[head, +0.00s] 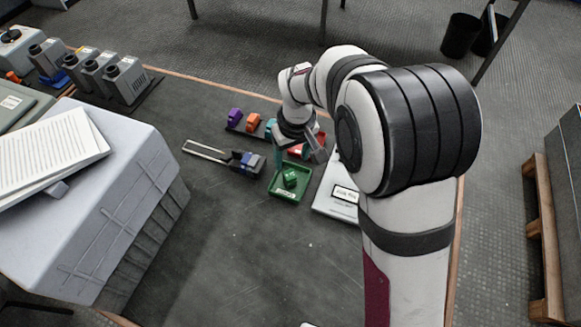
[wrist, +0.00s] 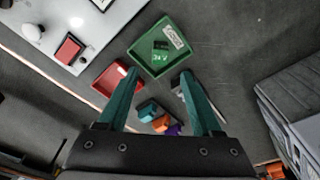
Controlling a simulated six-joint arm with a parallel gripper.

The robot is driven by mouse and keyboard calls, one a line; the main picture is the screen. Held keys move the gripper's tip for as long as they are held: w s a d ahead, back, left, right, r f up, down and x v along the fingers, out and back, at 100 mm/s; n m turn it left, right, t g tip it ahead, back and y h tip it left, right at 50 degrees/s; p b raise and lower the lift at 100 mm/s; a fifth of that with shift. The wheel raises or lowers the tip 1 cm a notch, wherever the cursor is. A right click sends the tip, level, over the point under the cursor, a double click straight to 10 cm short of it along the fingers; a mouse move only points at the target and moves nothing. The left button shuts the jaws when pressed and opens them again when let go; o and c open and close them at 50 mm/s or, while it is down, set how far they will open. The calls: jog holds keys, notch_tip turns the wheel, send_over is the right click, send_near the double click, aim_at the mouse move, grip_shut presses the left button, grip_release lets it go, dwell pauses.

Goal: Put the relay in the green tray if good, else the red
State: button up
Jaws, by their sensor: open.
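The green tray (head: 275,194) lies on the bench mat, left of a white panel. A green block that looks like the relay (head: 290,178) sits inside it. In the wrist view the green tray (wrist: 134,53) holds this block, marked "24 V" (wrist: 160,57), beside a white label. The red tray (head: 307,149) is just behind the green one, partly covered by my gripper. The red tray also shows in the wrist view (wrist: 108,78), partly behind a finger. My gripper (wrist: 160,74) is open and empty, with its teal fingers apart from the block.
Purple (head: 235,115), orange (head: 253,122) and teal blocks stand in a row behind the trays. A tool with a long metal rail (head: 205,151) lies to the left. The white panel (head: 336,200) is at the right. The front mat is clear beside a large grey housing (head: 100,200).

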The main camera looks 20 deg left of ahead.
jog(key=s+d+r+m, duration=0.4)
jog(key=d+r, duration=0.5)
jog(key=d, duration=0.1)
jog(key=s+d+r+m, duration=0.1)
jog(key=s+d+m, duration=0.4)
jog(key=s, duration=0.4)
jog(key=s+d+m+g, duration=0.1)
jog(key=s+d+m, duration=0.4)
jog(key=s, duration=0.5)
jog(key=shift+d+r+m+y, duration=0.3)
jog(key=shift+d+r+y, duration=0.1)
jog(key=shift+d, duration=0.5)
jog(key=shift+s, duration=0.1)
